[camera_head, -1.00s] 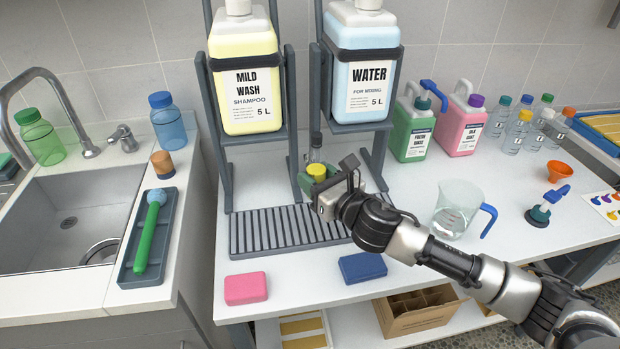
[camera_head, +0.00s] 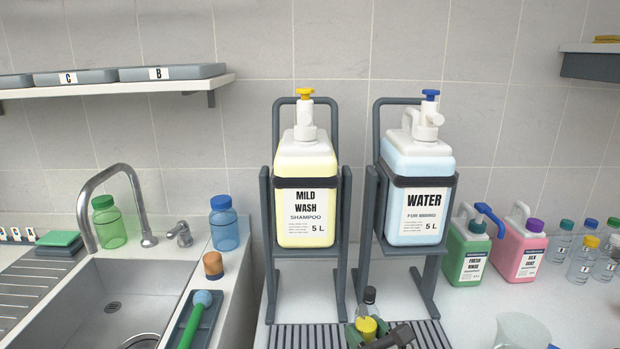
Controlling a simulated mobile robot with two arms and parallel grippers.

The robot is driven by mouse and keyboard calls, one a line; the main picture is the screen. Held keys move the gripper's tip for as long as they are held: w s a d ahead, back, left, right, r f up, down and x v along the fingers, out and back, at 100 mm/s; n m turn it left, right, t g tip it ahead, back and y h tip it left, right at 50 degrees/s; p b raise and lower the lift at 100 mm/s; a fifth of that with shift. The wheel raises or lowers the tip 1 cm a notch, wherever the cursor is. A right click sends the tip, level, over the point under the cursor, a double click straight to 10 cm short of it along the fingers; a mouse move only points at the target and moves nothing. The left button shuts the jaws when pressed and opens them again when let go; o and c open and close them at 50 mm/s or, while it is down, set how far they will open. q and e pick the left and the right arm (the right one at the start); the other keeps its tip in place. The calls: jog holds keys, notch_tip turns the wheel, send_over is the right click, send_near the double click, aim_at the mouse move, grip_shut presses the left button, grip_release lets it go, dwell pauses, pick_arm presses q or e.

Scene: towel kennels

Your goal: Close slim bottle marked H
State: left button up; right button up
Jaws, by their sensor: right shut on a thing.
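My right gripper (camera_head: 374,334) shows at the bottom edge, over the slatted drip tray (camera_head: 300,338). It is shut on a yellow cap-like piece (camera_head: 366,328), with green parts beside it. Just behind stands a narrow clear bottle with a dark top (camera_head: 369,296); its lower part is hidden by the gripper. I cannot read an H on anything. I cannot tell whether the yellow piece touches the bottle. My left gripper is out of view.
The shampoo jug (camera_head: 306,205) and the water jug (camera_head: 418,190) sit in grey stands behind the tray. Green (camera_head: 466,255) and pink (camera_head: 519,250) jugs and several small capped bottles (camera_head: 584,262) stand at right. A measuring jug (camera_head: 522,330) is at lower right. The sink (camera_head: 110,300) is at left.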

jog(key=s+d+m+h+p, duration=0.1)
jog(key=s+d+m+h, duration=0.1)
jog(key=s, duration=0.6)
jog(key=s+d+m+t+h+p, duration=0.1)
jog(key=s+d+m+h, duration=0.1)
jog(key=s+d+h, duration=0.3)
jog(key=s+d, duration=0.1)
jog(key=s, duration=0.1)
jog(key=shift+s+f+m+t, duration=0.3)
jog(key=shift+s+f+m, duration=0.05)
jog(key=shift+f+m, duration=0.05)
jog(key=w+a+n+g+y, duration=0.2)
jog(key=w+a+n+y, duration=0.1)
jog(key=a, duration=0.4)
jog(key=w+a+r+n+g+y, duration=0.1)
jog(key=w+a+n+g+y, duration=0.1)
jog(key=a+n+y, duration=0.3)
jog(key=w+a+y, duration=0.1)
jog(key=y, duration=0.2)
jog(key=shift+a, duration=0.4)
